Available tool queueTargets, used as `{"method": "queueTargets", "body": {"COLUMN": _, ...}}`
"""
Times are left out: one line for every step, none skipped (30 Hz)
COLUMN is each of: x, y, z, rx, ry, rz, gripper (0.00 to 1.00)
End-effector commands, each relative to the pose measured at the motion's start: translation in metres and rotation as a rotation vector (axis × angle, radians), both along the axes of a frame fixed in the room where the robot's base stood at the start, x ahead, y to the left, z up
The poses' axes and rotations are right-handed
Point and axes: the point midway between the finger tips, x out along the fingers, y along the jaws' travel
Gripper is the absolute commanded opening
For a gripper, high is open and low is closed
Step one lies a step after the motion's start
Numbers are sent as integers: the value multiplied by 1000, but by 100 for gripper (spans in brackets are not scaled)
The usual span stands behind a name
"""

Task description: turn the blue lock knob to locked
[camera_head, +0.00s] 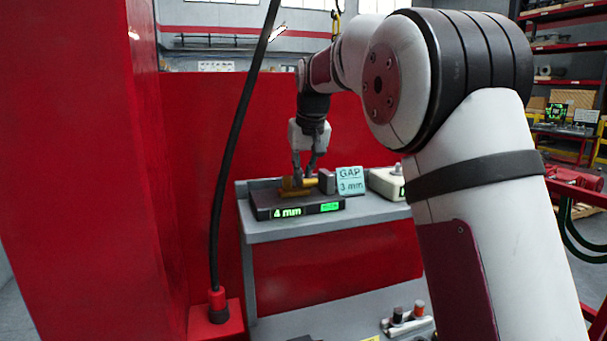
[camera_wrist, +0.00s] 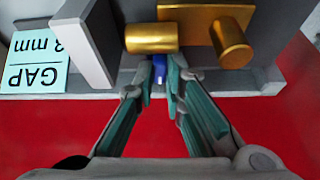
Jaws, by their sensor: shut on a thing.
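The blue lock knob (camera_wrist: 159,70) shows as a small blue piece between my fingertips in the wrist view, just below a brass cylinder. My gripper (camera_wrist: 161,80) is shut on it, and the fingers hide most of it. I cannot tell which way the knob is turned. In the head view my gripper (camera_head: 303,174) points down at the brass part (camera_head: 296,190) on top of a dark device (camera_head: 312,204). The device's display reads 4 mm, with a smaller green panel beside it. The knob cannot be made out in the head view.
A card (camera_head: 350,181) reading GAP 3 mm stands right of the brass part, beside a grey block (camera_head: 326,181). A pale box (camera_head: 386,183) sits farther right on the grey shelf (camera_head: 385,212). A red column and a black cable (camera_head: 228,185) stand at left.

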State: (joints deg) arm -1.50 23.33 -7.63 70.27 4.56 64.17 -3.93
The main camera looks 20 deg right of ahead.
Motion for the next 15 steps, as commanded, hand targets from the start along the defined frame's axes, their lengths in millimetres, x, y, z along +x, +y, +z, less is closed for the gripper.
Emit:
{"method": "queueTargets", "body": {"x": 0, "y": 1, "z": 0, "rx": -1, "ry": -1, "rz": -17, "gripper": 0}}
{"method": "queueTargets", "body": {"x": 0, "y": 1, "z": 1, "rx": -1, "ry": -1, "rz": -29, "gripper": 0}}
{"method": "queueTargets", "body": {"x": 0, "y": 1, "z": 1, "rx": -2, "ry": -1, "rz": -50, "gripper": 0}}
{"method": "queueTargets", "body": {"x": 0, "y": 2, "z": 1, "rx": -1, "ry": -1, "rz": -68, "gripper": 0}}
{"method": "queueTargets", "body": {"x": 1, "y": 2, "z": 1, "rx": -1, "ry": -1, "rz": -87, "gripper": 0}}
{"method": "queueTargets", "body": {"x": 1, "y": 2, "z": 1, "rx": -2, "ry": -2, "rz": -114, "gripper": 0}}
{"method": "queueTargets", "body": {"x": 1, "y": 3, "z": 1, "rx": -2, "ry": -2, "rz": -136, "gripper": 0}}
{"method": "queueTargets", "body": {"x": 1, "y": 3, "z": 1, "rx": -2, "ry": -2, "rz": -161, "gripper": 0}}
{"method": "queueTargets", "body": {"x": 1, "y": 3, "z": 0, "rx": -2, "ry": -2, "rz": -195, "gripper": 0}}
{"method": "queueTargets", "body": {"x": 1, "y": 3, "z": 0, "rx": -2, "ry": -2, "rz": -223, "gripper": 0}}
{"method": "queueTargets", "body": {"x": 1, "y": 4, "z": 0, "rx": -2, "ry": -1, "rz": -250, "gripper": 0}}
{"method": "queueTargets", "body": {"x": 1, "y": 4, "z": 0, "rx": -2, "ry": -1, "rz": -286, "gripper": 0}}
{"method": "queueTargets", "body": {"x": 2, "y": 4, "z": 1, "rx": -3, "ry": -2, "rz": -315, "gripper": 0}}
{"method": "queueTargets", "body": {"x": 2, "y": 5, "z": 1, "rx": -2, "ry": -3, "rz": -344, "gripper": 0}}
{"method": "queueTargets", "body": {"x": 2, "y": 5, "z": 1, "rx": -2, "ry": -3, "rz": -383, "gripper": 0}}
